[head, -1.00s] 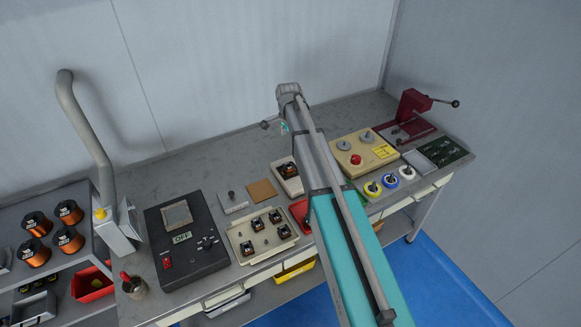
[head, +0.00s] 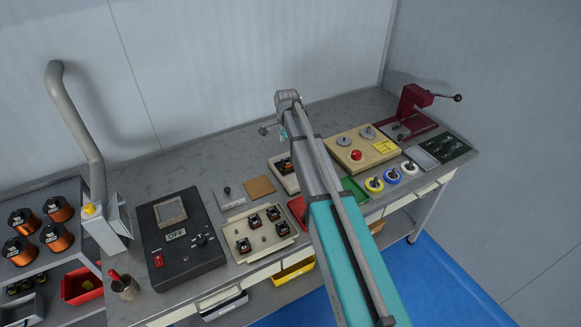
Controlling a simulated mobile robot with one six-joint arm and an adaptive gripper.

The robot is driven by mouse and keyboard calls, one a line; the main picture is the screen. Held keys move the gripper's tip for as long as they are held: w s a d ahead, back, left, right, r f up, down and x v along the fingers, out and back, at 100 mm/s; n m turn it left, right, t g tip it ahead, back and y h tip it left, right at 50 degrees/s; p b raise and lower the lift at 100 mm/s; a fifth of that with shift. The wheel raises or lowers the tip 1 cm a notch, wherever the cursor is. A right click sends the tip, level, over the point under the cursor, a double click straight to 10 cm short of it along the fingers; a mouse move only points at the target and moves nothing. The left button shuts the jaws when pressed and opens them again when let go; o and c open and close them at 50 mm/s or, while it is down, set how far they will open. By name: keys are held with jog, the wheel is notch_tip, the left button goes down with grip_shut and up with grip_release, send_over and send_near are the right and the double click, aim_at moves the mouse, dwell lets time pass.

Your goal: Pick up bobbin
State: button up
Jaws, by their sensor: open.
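Several small black bobbin-like parts with copper colour sit in a beige tray (head: 235,232) at the front middle of the bench. Another similar part (head: 284,165) sits in a smaller pale tray (head: 290,183), partly behind my arm. I cannot tell which one is the task's bobbin. Several large copper wire spools (head: 57,238) stand on the shelf at the left. My gripper (head: 264,129) shows small at the far end of my arm, above the back of the bench. It is open, appears empty, and is apart from the trays.
A black control box (head: 182,262) reading OFF and a grey duct (head: 75,115) stand at left. A beige box with a red button (head: 356,155), coloured tape rolls (head: 392,176) and a dark red press (head: 412,108) are at right. The bench's back strip (head: 200,158) is mostly clear.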

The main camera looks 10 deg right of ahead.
aim_at(287, 160)
jog(key=shift+f+b, duration=1.15)
jog(key=shift+f, duration=0.3)
jog(key=shift+a+f+b, duration=0.1)
jog(key=shift+f+b, duration=2.5)
grip_shut()
jog(key=shift+r, duration=0.1)
jog(key=shift+r, duration=0.15)
